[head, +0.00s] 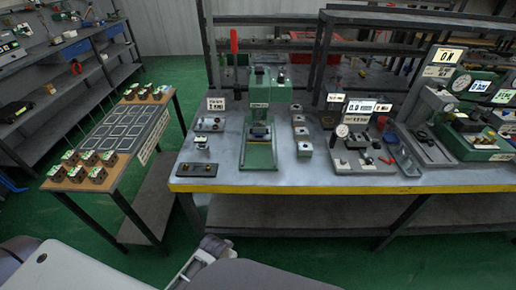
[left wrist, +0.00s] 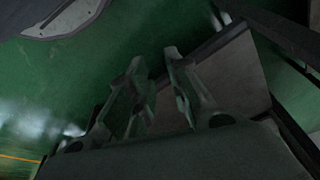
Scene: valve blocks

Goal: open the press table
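The press table (head: 225,178) is a grey-topped workbench with a yellow front edge, in the middle of the head view. On it stands a green press (head: 260,155) with an upright red-handled lever (head: 234,42) at its back left. A small dark block sits on the press bed. My left gripper (left wrist: 157,58) shows in the left wrist view with its two fingers apart and nothing between them. It hangs over green floor, beside a dark frame edge and a grey panel. It is not touching the press. My right gripper is not in view.
A side table (head: 60,183) at left carries several small blocks and a dark marked mat. Small fixtures stand either side of the press. A gauge fixture (head: 352,150) and another green machine (head: 480,140) stand to the right. Green floor lies between the tables.

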